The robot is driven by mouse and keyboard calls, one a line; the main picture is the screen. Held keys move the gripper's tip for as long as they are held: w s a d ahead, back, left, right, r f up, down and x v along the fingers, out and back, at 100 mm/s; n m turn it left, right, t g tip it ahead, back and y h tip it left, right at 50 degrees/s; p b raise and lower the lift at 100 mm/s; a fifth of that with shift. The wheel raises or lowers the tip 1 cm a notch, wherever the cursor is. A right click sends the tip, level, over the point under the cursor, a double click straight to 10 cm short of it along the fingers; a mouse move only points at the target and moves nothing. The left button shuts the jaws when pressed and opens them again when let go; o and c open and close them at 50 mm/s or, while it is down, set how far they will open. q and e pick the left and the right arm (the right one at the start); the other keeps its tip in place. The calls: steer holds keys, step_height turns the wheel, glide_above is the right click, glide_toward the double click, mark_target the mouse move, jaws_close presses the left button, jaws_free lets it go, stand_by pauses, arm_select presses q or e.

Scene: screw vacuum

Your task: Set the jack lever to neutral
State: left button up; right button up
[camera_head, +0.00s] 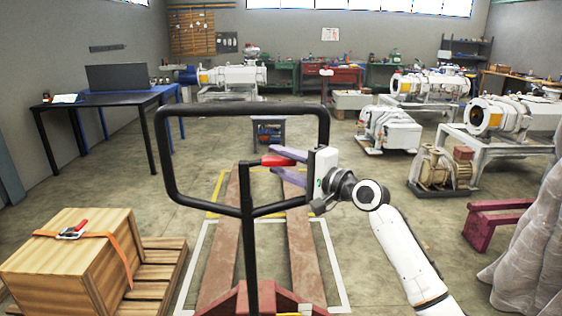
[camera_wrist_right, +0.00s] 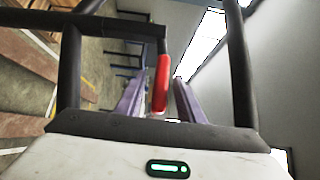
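The pallet jack's black handle loop (camera_head: 246,108) stands upright in the middle of the head view. Its red jack lever (camera_head: 278,160) sticks out to the right of the post, inside the loop. My right gripper (camera_head: 273,158) reaches in from the right at the lever. In the right wrist view the red lever (camera_wrist_right: 161,82) lies between the two purple-grey fingers (camera_wrist_right: 159,76), with a gap on both sides. The right gripper is open and not closed on it. My left gripper is not in view.
The jack's red base (camera_head: 270,301) and brown forks (camera_head: 219,262) extend along the floor. A wooden crate (camera_head: 70,265) with an orange strap sits on a pallet at left. A maroon stand (camera_head: 492,222) and a plastic-wrapped object (camera_head: 530,255) stand at right.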

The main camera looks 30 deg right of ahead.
steer(key=shift+s, duration=0.1)
steer(key=b+v, duration=0.1)
steer(key=v, duration=0.9)
steer(key=shift+d, duration=0.1)
steer(key=s+a+f+n+g+h, duration=0.1)
steer(key=s+a+f+n+g, duration=0.15)
steer(key=f, duration=0.75)
steer(key=s+a+f+n+g, duration=0.1)
steer(key=s+a+f+n, duration=0.15)
steer(key=f, duration=0.65)
steer(key=s+a+f+n+g+h, duration=0.15)
steer(key=a+f, duration=0.25)
steer(key=f, duration=0.6)
steer(key=s+a+f+n+g, duration=0.2)
steer(key=s+a+f+n, duration=0.3)
steer(key=s+a+f, duration=0.2)
steer(key=s+a+f+n+g, duration=0.2)
steer(key=s+a+f+n, duration=0.4)
steer(key=s, duration=0.6)
step_height(320, 180, down, 4)
steer(key=a+y, duration=0.1)
steer(key=a, duration=0.1)
steer(key=shift+s+a+r, duration=0.15)
steer(key=shift+s+a, duration=0.1)
steer(key=shift+s, duration=0.05)
